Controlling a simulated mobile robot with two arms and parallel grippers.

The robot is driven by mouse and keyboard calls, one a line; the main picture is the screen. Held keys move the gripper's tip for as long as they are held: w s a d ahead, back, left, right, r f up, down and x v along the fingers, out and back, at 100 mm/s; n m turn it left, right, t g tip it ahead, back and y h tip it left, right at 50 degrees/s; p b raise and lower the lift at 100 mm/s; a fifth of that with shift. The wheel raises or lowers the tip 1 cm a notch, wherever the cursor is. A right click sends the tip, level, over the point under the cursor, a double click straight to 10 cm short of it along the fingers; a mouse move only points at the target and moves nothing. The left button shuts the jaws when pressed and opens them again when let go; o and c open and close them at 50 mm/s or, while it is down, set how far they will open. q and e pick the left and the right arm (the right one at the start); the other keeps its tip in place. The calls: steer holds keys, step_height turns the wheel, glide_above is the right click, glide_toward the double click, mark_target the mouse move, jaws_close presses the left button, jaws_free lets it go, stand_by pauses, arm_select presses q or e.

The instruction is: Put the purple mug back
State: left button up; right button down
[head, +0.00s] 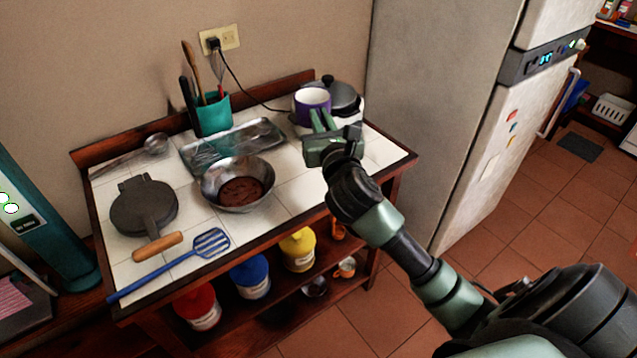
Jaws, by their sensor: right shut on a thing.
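The purple mug (312,98) is at the back right of the tiled table, with a pale inside and its opening facing up. It is in front of and left of a dark-lidded pot (343,97), overlapping it in the view. My right gripper (318,122) reaches in from the lower right and is shut on the mug's near side. The fingers hide part of the mug, and I cannot tell whether its base touches the table. My left gripper is not in the view.
The white-tiled table (285,190) holds a metal bowl (212,178), a tray (262,134), a teal utensil holder (213,117), a dark round iron (143,205) and a blue spatula (180,262). A black cord (236,75) runs behind. The fridge (440,110) stands close at right.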

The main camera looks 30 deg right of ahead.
steer(key=shift+f+b, duration=2.1)
steer(key=shift+f, duration=7)
steer(key=shift+f, duration=0.1)
steer(key=c, duration=1.9)
jaws_free()
steer(key=shift+f, duration=0.15)
steer(key=o, duration=0.4)
